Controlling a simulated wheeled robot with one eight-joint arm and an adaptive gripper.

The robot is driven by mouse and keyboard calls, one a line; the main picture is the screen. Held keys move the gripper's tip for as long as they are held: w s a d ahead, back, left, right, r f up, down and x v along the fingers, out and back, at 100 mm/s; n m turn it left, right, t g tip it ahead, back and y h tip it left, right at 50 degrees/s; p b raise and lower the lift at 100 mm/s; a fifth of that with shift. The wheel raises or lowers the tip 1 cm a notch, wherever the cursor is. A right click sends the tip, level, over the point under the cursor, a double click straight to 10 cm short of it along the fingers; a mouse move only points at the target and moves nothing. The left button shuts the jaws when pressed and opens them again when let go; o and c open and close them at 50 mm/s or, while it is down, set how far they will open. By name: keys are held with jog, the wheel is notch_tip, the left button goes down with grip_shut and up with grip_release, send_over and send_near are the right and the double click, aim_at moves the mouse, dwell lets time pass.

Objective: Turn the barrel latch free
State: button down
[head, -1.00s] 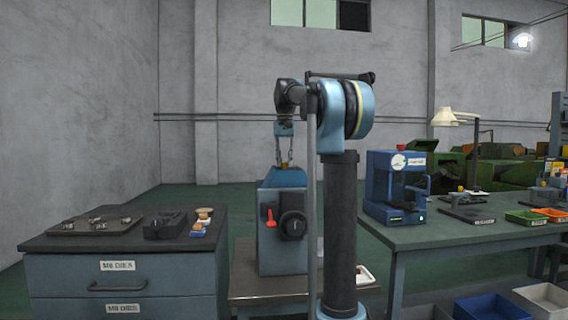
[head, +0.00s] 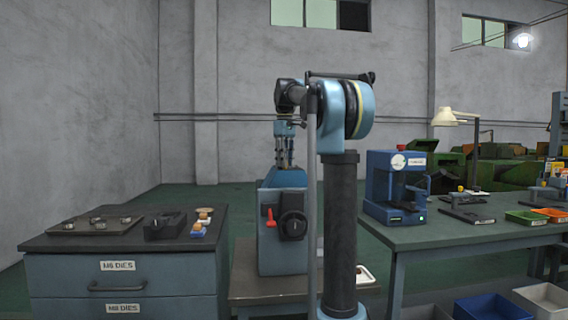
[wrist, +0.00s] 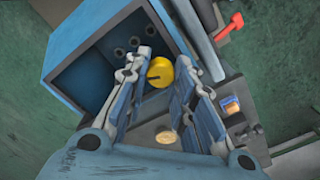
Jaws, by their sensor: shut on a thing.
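The barrel latch appears as a round yellow knob with a dark slot (wrist: 160,72) in the wrist view, at the edge of an open blue machine housing (wrist: 75,75). My gripper (wrist: 161,70) has one finger on each side of the knob and is shut on it. The fingers hide part of its sides. In the head view my gripper (head: 284,162) points straight down at the top of the blue machine (head: 282,180), and the knob is hidden there. The slot lies slightly tilted across the picture.
A drawer cabinet (head: 60,243) stands left, with dies on top. A green-topped bench (head: 440,235) with a blue press (head: 390,188) stands right.

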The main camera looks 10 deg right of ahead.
jog(key=n, duration=0.4)
jog(key=shift+n, duration=0.4)
dwell(0.4)
jog(key=c, duration=1.3)
grip_release()
jog(key=shift+w, duration=0.1)
notch_tip(320, 180, up, 12)
jog(key=shift+f, duration=0.1)
